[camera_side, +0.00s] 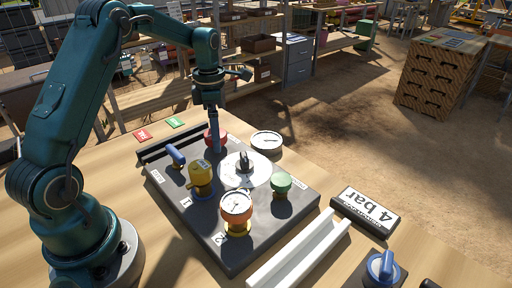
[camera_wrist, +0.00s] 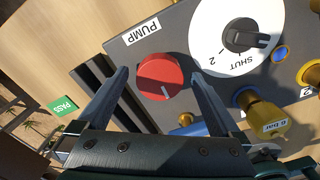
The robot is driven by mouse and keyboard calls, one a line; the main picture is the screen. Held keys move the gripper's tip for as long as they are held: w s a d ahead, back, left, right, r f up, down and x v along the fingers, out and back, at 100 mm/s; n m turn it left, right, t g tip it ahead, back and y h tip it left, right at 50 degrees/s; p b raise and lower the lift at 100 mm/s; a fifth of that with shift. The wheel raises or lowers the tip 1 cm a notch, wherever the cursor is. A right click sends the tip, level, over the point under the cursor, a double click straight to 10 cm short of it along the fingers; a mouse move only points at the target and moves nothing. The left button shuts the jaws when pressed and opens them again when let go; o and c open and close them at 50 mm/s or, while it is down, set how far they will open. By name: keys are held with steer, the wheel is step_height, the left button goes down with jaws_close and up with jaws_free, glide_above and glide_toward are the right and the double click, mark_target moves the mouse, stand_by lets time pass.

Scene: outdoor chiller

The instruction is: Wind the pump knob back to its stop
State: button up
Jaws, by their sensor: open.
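The red pump knob (camera_wrist: 158,72) sits on a dark panel beside a white PUMP label (camera_wrist: 142,31). A short pale mark on the knob points toward the bottom of the wrist view. My gripper (camera_wrist: 158,74) is open, with one finger on each side of the knob and a visible gap to both. In the side view my gripper (camera_side: 214,148) points straight down at the red knob (camera_side: 222,138), and a finger partly hides it. I cannot tell how far down the fingertips reach along the knob.
A white dial with a black knob (camera_side: 244,161) stands close beside the pump knob.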

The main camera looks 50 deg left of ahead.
steer(key=shift+r, duration=3.5)
steer(key=shift+r, duration=0.15)
steer(key=s+d+r+m+t, duration=0.2)
steer(key=d+r, duration=0.3)
steer(key=r, duration=0.6)
steer(key=s+d+r+m+t, duration=0.1)
steer(key=s+d+r+m, duration=0.1)
steer(key=s+d+m, duration=0.45)
steer(key=s+d+f+m+t, duration=0.2)
steer(key=s+f+m, duration=0.6)
steer(key=m, duration=1.3)
step_height(320, 180, down, 2)
steer(key=shift+s+d+t, duration=0.3)
steer(key=shift+s+d, duration=0.05)
steer(key=shift+d, duration=0.4)
